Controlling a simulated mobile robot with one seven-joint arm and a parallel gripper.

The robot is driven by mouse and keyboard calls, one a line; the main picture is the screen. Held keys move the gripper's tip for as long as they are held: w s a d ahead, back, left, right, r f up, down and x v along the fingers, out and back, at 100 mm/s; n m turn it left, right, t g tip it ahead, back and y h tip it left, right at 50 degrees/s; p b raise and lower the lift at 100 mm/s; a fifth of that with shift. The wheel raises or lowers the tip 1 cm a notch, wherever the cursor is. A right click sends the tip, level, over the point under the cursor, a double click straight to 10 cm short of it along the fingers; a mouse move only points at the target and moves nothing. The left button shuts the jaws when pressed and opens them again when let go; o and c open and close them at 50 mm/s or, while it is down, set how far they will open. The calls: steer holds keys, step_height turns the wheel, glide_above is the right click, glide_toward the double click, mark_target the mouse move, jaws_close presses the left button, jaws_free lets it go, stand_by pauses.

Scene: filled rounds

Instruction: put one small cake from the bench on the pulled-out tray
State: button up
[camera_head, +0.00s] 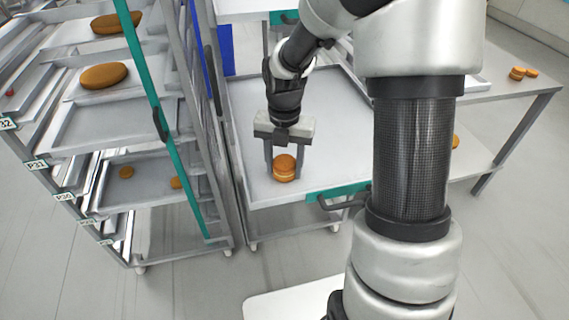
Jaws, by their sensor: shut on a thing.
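My gripper (285,165) points down over the pulled-out tray (340,150), near its front edge. It is shut on a small cake (284,169), round and orange-brown with a pale band around its middle. The fingers stand on either side of the cake. I cannot tell whether the cake touches the tray or hangs just above it. The rest of the visible tray is bare, but my arm hides part of its right side. More small cakes (517,73) sit on the bench (500,95) at the right, and one (456,141) shows partly behind my arm on a lower level.
A tray rack (162,120) with teal posts stands at the left, holding large brown loaves (104,75) and small round cakes (126,172) on its trays. A teal bar with a dark handle (338,196) edges the pulled-out tray's front. Open floor (510,230) lies at the lower right.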

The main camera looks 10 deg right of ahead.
steer(key=o, duration=0.7)
